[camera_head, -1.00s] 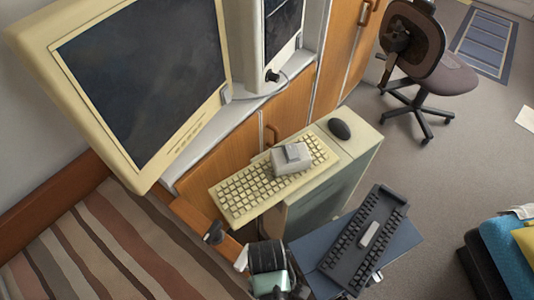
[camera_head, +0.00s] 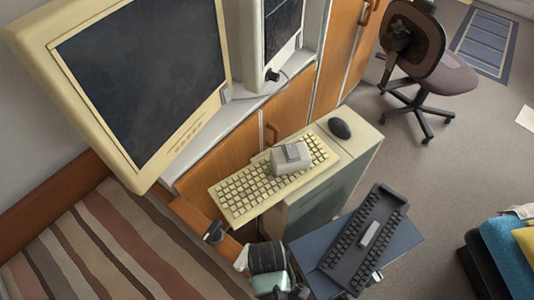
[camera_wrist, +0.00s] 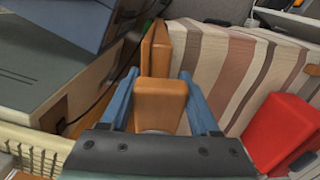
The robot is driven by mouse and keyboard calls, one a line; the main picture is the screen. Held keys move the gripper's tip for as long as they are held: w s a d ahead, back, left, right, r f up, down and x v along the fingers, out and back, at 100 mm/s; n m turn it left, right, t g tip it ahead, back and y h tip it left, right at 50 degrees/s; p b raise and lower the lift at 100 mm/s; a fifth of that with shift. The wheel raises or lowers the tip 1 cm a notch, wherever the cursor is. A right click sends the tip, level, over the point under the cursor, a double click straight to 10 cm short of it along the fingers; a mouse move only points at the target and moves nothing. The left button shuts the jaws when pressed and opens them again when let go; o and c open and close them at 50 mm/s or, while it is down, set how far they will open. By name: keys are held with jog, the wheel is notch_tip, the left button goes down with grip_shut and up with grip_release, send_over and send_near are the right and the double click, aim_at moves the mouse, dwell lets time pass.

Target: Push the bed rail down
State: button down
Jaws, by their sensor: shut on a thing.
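In the wrist view, an orange-brown wooden piece, seemingly the bed rail (camera_wrist: 160,106), stands between the two blue fingers of my gripper (camera_wrist: 162,90). My gripper is shut on it near its end. A thinner wooden part (camera_wrist: 156,50) runs on behind it beside the striped bed cover (camera_wrist: 225,60). In the head view, the striped bed (camera_head: 110,240) is at the lower left. The wooden edge (camera_head: 200,218) along its right side shows only in part.
A large cream monitor (camera_head: 130,90) overhangs the bed. A cream keyboard (camera_head: 262,185) and a black mouse (camera_head: 340,128) lie right of the bed. A dark keyboard (camera_head: 368,235) rests on a blue box. A red object (camera_wrist: 280,132) is at the right in the wrist view. Floor is clear near the office chair (camera_head: 430,70).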

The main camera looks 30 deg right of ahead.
notch_tip(320, 180, down, 6)
jog(key=shift+r+b, duration=0.2)
jog(key=shift+b, duration=0.7)
jog(key=shift+c, duration=0.6)
grip_release()
jog(key=shift+w+f, duration=0.1)
notch_tip(320, 180, up, 13)
jog(key=p, duration=0.3)
